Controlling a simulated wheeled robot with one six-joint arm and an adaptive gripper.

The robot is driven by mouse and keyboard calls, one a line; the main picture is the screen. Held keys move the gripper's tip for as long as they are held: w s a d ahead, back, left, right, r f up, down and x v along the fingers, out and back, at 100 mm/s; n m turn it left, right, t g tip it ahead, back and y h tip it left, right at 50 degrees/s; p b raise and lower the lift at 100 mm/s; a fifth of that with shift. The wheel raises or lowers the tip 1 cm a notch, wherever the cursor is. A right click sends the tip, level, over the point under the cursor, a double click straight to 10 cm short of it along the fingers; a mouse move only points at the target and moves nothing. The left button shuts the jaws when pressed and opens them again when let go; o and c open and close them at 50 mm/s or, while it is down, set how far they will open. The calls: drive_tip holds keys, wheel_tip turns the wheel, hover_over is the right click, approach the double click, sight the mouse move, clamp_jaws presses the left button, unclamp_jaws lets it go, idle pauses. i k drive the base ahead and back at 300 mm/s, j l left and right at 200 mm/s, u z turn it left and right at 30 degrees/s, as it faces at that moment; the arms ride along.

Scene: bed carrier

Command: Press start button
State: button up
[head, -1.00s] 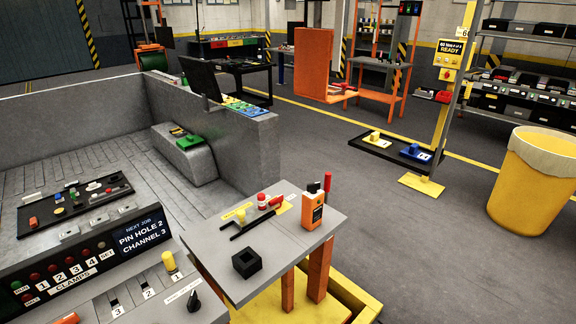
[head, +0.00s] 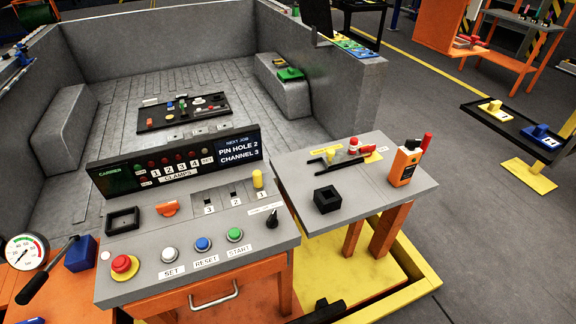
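The start button (head: 235,234) is a green round push button in a metal ring on the grey sloped control panel (head: 130,290). Its label START sits just below it. A blue button (head: 203,244) labelled RESET and a white button (head: 169,255) labelled SET stand to its left. A red emergency button (head: 124,264) on a yellow base is at the panel's left end. A black selector knob (head: 272,218) is to the right of the start button. Nothing covers the start button. My gripper is not recognisable in the head view.
A display (head: 238,148) behind the panel reads NEXT JOB, PIN HOLE 2, CHANNEL 3. A grey side table (head: 285,185) with an orange handheld device (head: 404,165) adjoins the right. A gauge (head: 27,252) and black lever (head: 45,275) are at left. Yellow edging (head: 400,285) borders the floor.

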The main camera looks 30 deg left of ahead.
sight(234, 233)
drive_tip(key=u, duration=1.45)
